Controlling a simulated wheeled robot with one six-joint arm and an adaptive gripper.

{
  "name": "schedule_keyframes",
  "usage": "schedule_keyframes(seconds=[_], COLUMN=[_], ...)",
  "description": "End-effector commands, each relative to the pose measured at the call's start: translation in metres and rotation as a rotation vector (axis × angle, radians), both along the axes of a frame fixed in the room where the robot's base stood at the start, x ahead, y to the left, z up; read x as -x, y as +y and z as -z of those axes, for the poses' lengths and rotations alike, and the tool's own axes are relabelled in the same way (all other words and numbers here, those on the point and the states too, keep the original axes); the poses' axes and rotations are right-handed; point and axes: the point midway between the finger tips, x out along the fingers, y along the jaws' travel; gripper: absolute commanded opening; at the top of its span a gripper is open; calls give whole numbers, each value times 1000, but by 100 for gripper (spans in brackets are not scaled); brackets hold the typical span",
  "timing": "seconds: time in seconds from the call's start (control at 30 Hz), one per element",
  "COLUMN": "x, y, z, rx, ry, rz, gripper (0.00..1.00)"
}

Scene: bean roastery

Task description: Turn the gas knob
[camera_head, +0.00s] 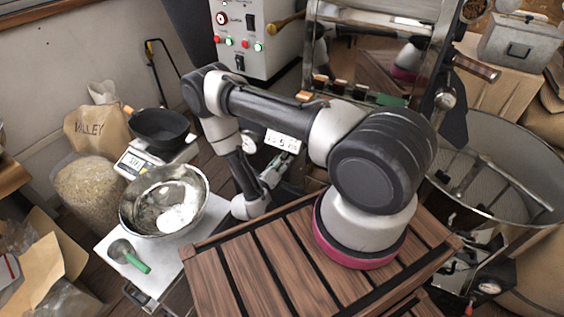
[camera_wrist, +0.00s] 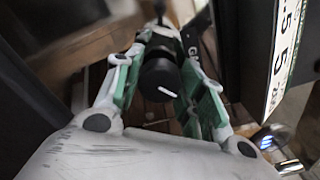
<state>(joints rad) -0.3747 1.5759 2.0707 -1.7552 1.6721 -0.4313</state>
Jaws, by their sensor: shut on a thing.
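The gas knob (camera_wrist: 159,80) is round and black with a white pointer line, seen from the front in the wrist view. The pointer slants towards the lower right of that view. My gripper (camera_wrist: 165,60) has its green-padded fingers on both sides of the knob and is shut on it. In the head view my gripper (camera_head: 272,175) is low behind the wooden slatted top, partly covered by my arm. I cannot make out the knob in that view.
A white number plate (camera_head: 282,140) is close beside my forearm; it also shows in the wrist view (camera_wrist: 286,50). A steel bowl (camera_head: 135,205) and a green-handled scoop (camera_head: 122,252) are on a white-topped stand at left. A control box (camera_head: 253,30) stands behind. A round cooling tray (camera_head: 515,165) is at right.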

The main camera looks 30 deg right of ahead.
Motion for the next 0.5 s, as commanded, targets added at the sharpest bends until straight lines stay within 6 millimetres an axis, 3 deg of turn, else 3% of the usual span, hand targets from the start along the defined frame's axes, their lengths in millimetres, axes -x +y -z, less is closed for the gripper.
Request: schedule_keyframes(seconds=[0.5], x=[0], y=[1], z=[0], rx=[17], ry=[28], rz=[-3], gripper=[16])
